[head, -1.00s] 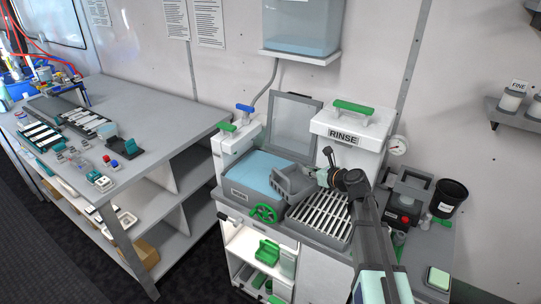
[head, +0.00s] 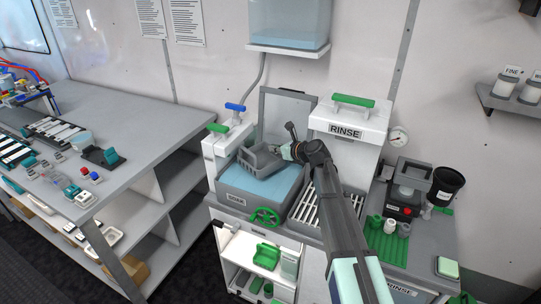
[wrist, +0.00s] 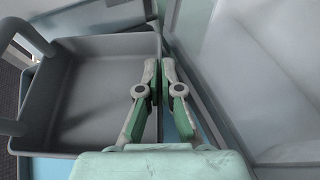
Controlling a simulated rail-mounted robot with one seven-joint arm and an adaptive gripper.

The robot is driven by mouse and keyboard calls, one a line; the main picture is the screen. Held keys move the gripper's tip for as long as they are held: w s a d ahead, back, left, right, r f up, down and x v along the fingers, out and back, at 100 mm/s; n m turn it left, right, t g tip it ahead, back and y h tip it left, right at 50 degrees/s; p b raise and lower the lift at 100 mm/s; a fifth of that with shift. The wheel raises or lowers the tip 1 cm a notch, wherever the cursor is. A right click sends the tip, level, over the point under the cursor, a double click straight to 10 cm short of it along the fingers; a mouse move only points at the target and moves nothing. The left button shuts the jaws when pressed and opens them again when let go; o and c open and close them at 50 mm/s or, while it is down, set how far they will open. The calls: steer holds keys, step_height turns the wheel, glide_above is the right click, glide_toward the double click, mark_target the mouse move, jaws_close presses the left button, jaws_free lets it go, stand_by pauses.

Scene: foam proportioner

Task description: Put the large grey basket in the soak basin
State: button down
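The large grey basket (head: 262,162) is over the soak basin (head: 232,186), a grey tub with blue liquid. My gripper (head: 288,152) is at the basket's right side in the head view. In the wrist view the grey basket (wrist: 95,85) fills the left, with its handle at the left edge. My gripper (wrist: 160,80) is shut on the basket's right wall, which runs between the fingertips. Blue liquid shows below the basket. I cannot tell whether the basket's bottom touches the liquid.
The basin's clear lid (head: 285,118) stands open behind it. The white RINSE unit (head: 350,140) with a green handle stands to the right, behind the slatted drain rack (head: 306,212). A green wheel valve (head: 265,218) sits at the basin's front. A blue-handled tap (head: 235,107) is at the back left.

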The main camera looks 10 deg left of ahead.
mark_target(273, 156)
steer(key=f+b, duration=0.2)
steer(key=a+f+b, duration=0.1)
steer(key=shift+w, duration=0.3)
steer(key=shift+d+f, duration=0.1)
steer(key=shift+f, duration=0.2)
steer(key=shift+f, duration=0.3)
steer(key=c, duration=1.3)
jaws_free()
steer(key=shift+r, duration=0.1)
